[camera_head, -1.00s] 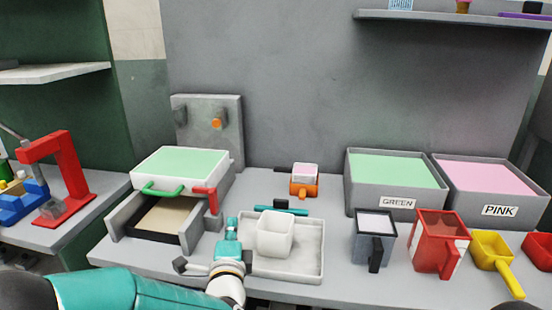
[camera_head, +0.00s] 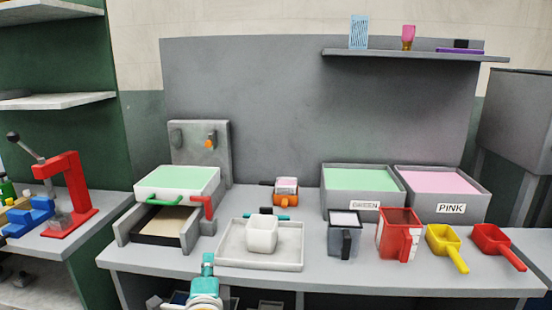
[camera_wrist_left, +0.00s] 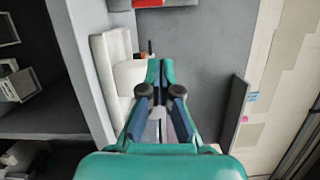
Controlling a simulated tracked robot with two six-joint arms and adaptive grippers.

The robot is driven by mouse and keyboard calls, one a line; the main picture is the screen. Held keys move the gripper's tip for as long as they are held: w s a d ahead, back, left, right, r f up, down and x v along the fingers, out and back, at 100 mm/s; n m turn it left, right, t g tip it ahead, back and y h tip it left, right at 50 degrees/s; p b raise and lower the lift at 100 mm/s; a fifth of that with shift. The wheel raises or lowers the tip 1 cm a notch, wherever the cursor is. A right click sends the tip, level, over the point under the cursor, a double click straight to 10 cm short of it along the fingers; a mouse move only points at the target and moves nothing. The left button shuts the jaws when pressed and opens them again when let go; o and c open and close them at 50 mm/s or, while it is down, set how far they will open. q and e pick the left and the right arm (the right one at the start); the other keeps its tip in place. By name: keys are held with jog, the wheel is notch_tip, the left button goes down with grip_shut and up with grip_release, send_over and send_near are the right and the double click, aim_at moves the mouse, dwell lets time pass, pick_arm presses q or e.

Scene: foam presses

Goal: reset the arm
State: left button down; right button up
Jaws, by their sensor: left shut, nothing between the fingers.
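My left gripper (camera_head: 208,262) is teal and sits low in the head view, in front of the workbench's front edge. It also shows in the left wrist view (camera_wrist_left: 161,93), with its fingers together and nothing between them. It is clear of the white cup (camera_head: 262,234), which stands upright in the pale tray (camera_head: 285,266) behind it. The rest of my left arm is mostly below the picture. My right gripper is not in view.
The press with a green-topped box (camera_head: 178,179) stands at the left of the bench. GREEN (camera_head: 362,180) and PINK (camera_head: 440,182) bins stand at the back right. A grey jug (camera_head: 343,235), red jug (camera_head: 399,235) and yellow scoop (camera_head: 446,248) line the front right. A red lever press (camera_head: 72,195) stands far left.

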pick_arm(q)
jog(key=s+a+f+n+g+h+p, duration=0.1)
jog(key=s+a+f+g+p, duration=0.25)
jog(key=f, duration=0.75)
jog(key=s+a+f+n+g+h+p, duration=0.15)
jog(key=s+f+g, duration=0.25)
jog(key=f, duration=0.8)
jog(key=s+d+f+n+g+h, duration=0.1)
jog(key=s+d+f+n+g, duration=0.1)
jog(key=s+n, duration=0.3)
jog(key=s+d+f+n+g+h+p, duration=0.1)
jog(key=s+d+f+n+g+h, duration=0.1)
jog(key=s, duration=0.8)
jog(key=s+d+f+n+g+h, duration=0.1)
jog(key=s+d+f+n+g, duration=0.2)
jog(key=s+f+n+g, duration=0.3)
jog(key=s+f+n, duration=0.1)
jog(key=s+n, duration=0.1)
jog(key=n, duration=0.1)
jog(key=shift+d+n, duration=0.35)
